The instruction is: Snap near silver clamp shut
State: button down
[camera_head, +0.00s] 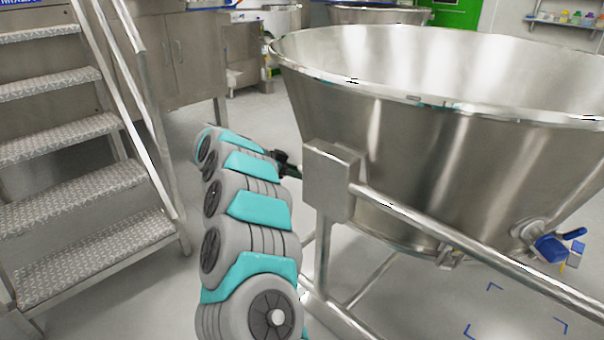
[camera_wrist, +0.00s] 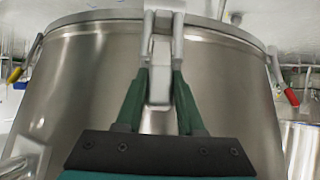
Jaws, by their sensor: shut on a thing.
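The near silver clamp (camera_wrist: 160,88) shows in the wrist view, upright against the front wall of the steel vessel (camera_wrist: 90,75), just below its rim. Two narrow bars run up from it to the rim. My gripper (camera_wrist: 161,74) has its green fingers on either side of the clamp, closed on it near the fingertips. Whether the clamp's upper end is hooked on the rim is hard to tell. In the head view my gripper (camera_head: 287,168) is small and dark, partly behind a steel post, and the clamp is hidden there.
A large conical steel bowl (camera_head: 450,130) on a tubular frame (camera_head: 430,225) stands close right of my arm. Metal steps (camera_head: 80,200) stand at left. In the wrist view, clamps with a yellow tip (camera_wrist: 14,75) and a red tip (camera_wrist: 291,97) flank the vessel.

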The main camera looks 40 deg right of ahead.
jog(key=c, duration=0.5)
grip_release()
jog(key=v, duration=0.7)
jog(key=shift+w+a+r, duration=0.1)
jog(key=shift+a+r, duration=0.1)
jog(key=shift+a, duration=0.1)
